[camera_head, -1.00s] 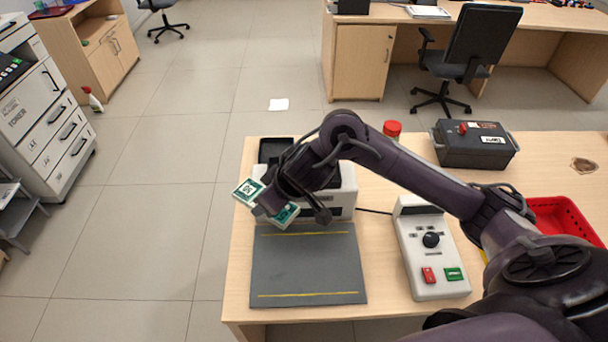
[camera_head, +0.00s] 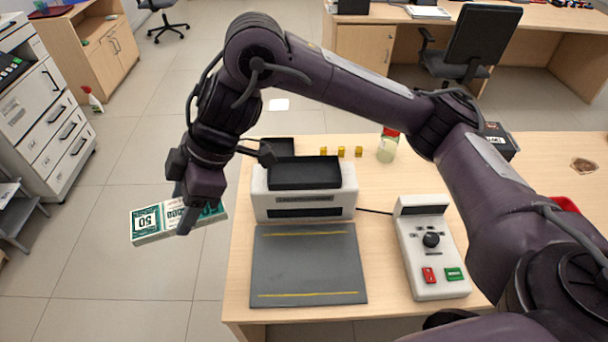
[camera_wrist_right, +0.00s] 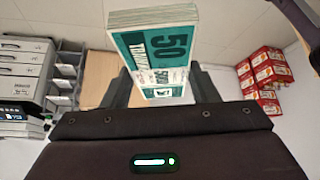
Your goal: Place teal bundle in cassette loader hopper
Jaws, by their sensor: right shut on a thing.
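The teal bundle (camera_head: 150,222) is a banknote stack with a white band and the number 50. My right gripper (camera_head: 186,212) is shut on it and holds it in the air, left of the table edge. In the right wrist view the teal bundle (camera_wrist_right: 160,50) stands out between the fingers of my right gripper (camera_wrist_right: 160,92). The cassette loader (camera_head: 305,203) is a white machine on the table with a dark hopper tray (camera_head: 304,173) on top, which looks empty. The bundle is apart from it, to its left. My left gripper is not in view.
A grey mat (camera_head: 308,265) with yellow lines lies in front of the loader. A white control box (camera_head: 431,255) with red and green buttons stands to the right. Behind the loader are small yellow blocks (camera_head: 341,152) and a red-capped jar (camera_head: 387,148). Floor lies open left of the table (camera_head: 238,260).

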